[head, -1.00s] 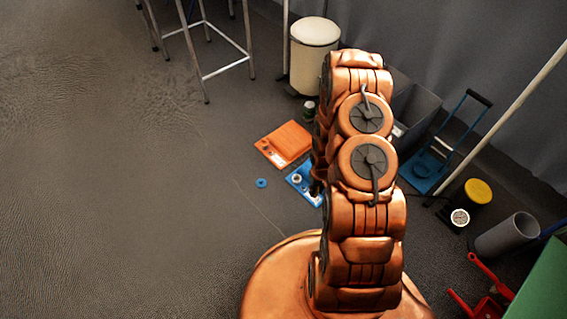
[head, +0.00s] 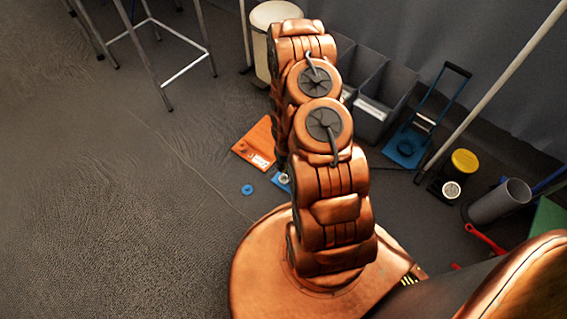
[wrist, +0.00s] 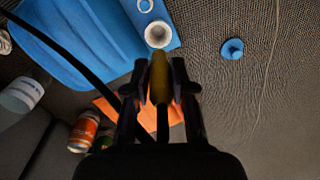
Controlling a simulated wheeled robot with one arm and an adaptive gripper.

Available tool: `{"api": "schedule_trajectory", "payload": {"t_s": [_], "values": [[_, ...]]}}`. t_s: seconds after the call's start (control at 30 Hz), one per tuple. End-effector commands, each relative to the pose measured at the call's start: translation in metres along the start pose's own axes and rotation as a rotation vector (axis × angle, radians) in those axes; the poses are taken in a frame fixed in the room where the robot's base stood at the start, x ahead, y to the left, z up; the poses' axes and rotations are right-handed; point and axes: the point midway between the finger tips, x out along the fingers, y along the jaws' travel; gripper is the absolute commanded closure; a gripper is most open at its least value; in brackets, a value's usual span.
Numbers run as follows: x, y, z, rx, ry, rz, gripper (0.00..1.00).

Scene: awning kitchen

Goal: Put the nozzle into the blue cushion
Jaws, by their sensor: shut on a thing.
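My gripper (wrist: 160,90) is shut on the nozzle (wrist: 160,78), a slim yellowish piece that stands out between the fingertips in the wrist view. The blue cushion (wrist: 75,45) is the large ribbed blue shape at upper left there. A blue board with white round parts (wrist: 158,35) lies beside it, just beyond the nozzle tip. I cannot tell whether the nozzle touches anything. In the head view my arm hides the gripper, the nozzle and the cushion; only a sliver of the blue board (head: 281,182) shows.
An orange board (head: 256,143) lies past the blue one. A cream bin (head: 271,22), grey crates (head: 372,120) and a blue trolley (head: 406,147) stand behind. Cans (wrist: 83,130) show at lower left in the wrist view.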

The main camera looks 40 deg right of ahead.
Motion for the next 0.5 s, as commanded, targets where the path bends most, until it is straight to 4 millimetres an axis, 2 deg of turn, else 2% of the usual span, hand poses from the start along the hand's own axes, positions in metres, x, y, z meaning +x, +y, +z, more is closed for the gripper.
{"api": "schedule_trajectory", "payload": {"t_s": [0.5], "values": [[0.042,0.001,0.0,-0.003,0.0,0.001,1.0]]}}
